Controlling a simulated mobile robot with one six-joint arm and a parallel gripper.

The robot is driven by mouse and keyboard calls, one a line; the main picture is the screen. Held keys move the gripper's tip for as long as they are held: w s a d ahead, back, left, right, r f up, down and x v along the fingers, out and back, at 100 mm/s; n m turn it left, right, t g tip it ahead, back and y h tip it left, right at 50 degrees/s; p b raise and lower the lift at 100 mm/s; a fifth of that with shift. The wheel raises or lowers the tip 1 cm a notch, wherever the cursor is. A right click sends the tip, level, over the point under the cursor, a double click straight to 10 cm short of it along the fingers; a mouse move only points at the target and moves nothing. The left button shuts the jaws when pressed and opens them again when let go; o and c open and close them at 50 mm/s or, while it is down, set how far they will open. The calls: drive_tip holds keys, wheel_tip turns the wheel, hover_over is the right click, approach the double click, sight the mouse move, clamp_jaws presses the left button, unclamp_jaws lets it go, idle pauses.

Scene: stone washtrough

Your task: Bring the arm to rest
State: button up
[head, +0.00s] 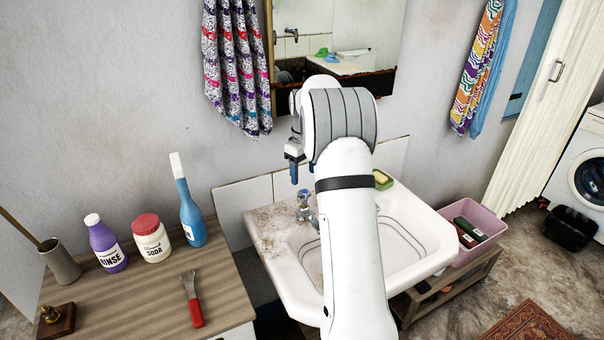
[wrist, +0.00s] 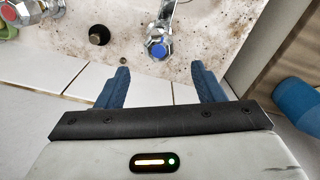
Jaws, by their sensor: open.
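My arm rises in front of the washbasin in the head view and bends over at the top, hiding part of the basin. My gripper (head: 294,172) hangs down from it, above the tap (head: 305,205) and near the tiled wall. In the wrist view my gripper (wrist: 160,88) shows two blue fingers spread apart with nothing between them. Beyond the fingertips in that view are the tap's blue-capped handle (wrist: 158,46) and the stained basin rim (wrist: 215,35).
A wooden counter (head: 150,285) at left holds a rinse bottle (head: 106,245), a soda jar (head: 151,240), a blue bottle (head: 190,212) and a red-handled tool (head: 193,300). A mirror (head: 385,30) hangs behind my arm. A pink crate (head: 487,222) stands right of the basin (head: 430,245).

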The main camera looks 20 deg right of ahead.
idle(0.3)
drive_tip(key=s+a+r+m+t, duration=0.1)
drive_tip(key=s+a+r, duration=0.45)
drive_tip(key=s, duration=0.25)
drive_tip(key=s+a+r+m, duration=0.1)
drive_tip(key=s+a+r, duration=0.3)
drive_tip(key=s+a, duration=0.3)
drive_tip(key=s+a+f+m+t, duration=0.1)
drive_tip(key=s+a, duration=0.2)
drive_tip(key=s, duration=0.7)
drive_tip(key=s+a+f+m, duration=0.1)
drive_tip(key=s+a+f, duration=0.1)
drive_tip(key=s, duration=0.8)
drive_tip(key=shift+a+m+t, duration=0.4)
drive_tip(key=shift+a, duration=0.15)
drive_tip(key=shift+f, duration=0.1)
drive_tip(key=shift+a, duration=0.2)
